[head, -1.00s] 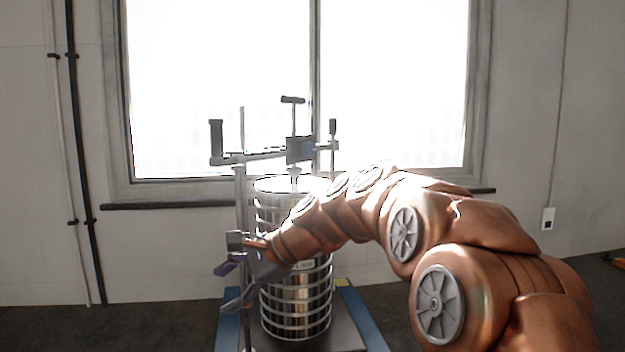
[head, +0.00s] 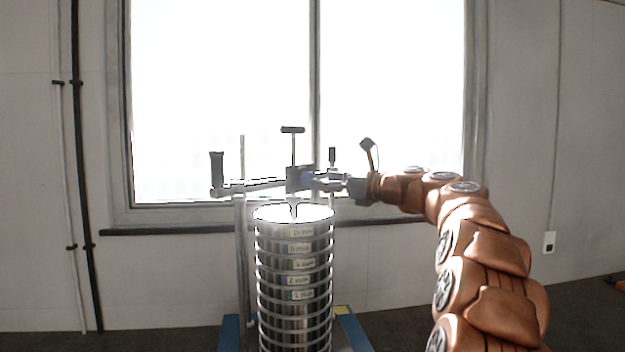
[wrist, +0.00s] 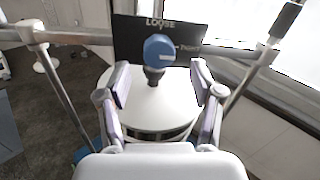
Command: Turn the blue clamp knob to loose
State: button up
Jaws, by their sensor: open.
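The blue clamp knob (wrist: 160,50) is on the front of a dark block (head: 295,178) on the shaker's crossbar, above the sieve stack. It also shows in the head view (head: 307,178). A pale line on the knob points right, toward the smaller of two labels on a dark plate (wrist: 128,30); the upper label reads LOOSE. My gripper (wrist: 160,86) is open and empty. Its two fingers stand on either side below the knob in the wrist view, apart from it. In the head view my gripper (head: 335,183) comes in from the right, close to the block.
The sieve stack (head: 292,268) stands below the crossbar on a blue-edged base (head: 230,335). A black-handled lever (head: 217,170) is at the bar's left and a shorter black handle (head: 332,156) at its right. A T-handle (head: 292,130) rises above the block.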

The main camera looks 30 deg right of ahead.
aim_at(308, 179)
jog(key=shift+p+x, duration=0.3)
jog(key=shift+x, duration=2.05)
jog(key=c, duration=1.1)
jog(key=shift+a, duration=0.1)
jog(key=shift+c, duration=0.2)
